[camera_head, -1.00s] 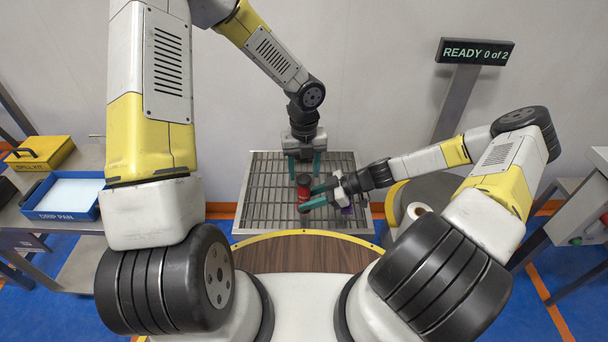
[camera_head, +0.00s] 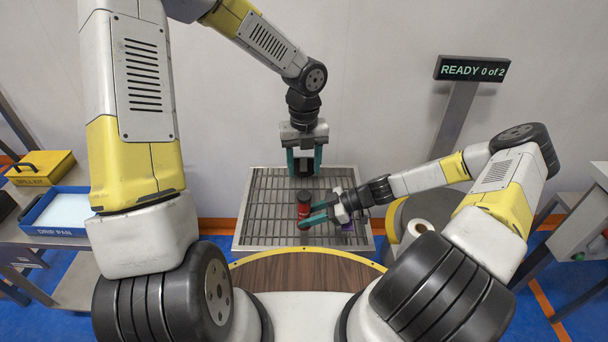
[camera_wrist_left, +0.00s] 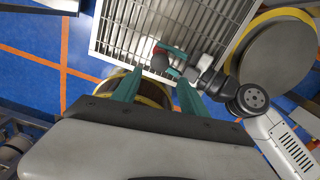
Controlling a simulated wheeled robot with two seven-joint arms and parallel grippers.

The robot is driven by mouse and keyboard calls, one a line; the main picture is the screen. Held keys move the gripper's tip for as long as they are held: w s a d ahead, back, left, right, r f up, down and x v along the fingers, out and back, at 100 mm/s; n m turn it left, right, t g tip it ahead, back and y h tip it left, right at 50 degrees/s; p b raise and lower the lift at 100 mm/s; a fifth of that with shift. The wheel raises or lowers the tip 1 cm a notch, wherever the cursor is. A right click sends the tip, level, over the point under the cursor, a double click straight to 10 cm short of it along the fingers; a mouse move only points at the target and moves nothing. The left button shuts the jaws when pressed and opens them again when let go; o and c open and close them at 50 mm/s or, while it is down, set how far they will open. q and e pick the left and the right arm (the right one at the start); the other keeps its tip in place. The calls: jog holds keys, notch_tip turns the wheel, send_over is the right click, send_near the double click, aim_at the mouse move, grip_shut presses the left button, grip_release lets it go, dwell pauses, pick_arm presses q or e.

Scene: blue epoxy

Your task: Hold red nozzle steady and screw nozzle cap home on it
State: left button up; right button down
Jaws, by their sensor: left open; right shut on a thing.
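The red nozzle (camera_head: 304,210) stands upright over the grated table, with a dark piece, seemingly the nozzle cap (camera_head: 304,197), on its top. How far the cap is screwed on cannot be told. My right gripper (camera_head: 308,217) is shut on the red nozzle from the right. My left gripper (camera_head: 304,171) is open and empty, behind and above the nozzle, apart from it, fingers pointing down. In the left wrist view, the red nozzle (camera_wrist_left: 158,63) shows small beyond my open left fingers (camera_wrist_left: 159,79), with my right gripper (camera_wrist_left: 174,62) at it.
The metal grate (camera_head: 268,205) is mostly bare around the nozzle. A white roll (camera_head: 420,228) lies to the right. A blue drip pan (camera_head: 58,231) and yellow spill kit (camera_head: 40,168) stand left. The sign (camera_head: 473,69) reads READY 0 of 2.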

pick_arm(q)
notch_tip(320, 180, up, 8)
jog(key=shift+r, duration=0.2)
pick_arm(e)
jog(key=c, duration=0.9)
grip_release()
jog(key=v, duration=1.2)
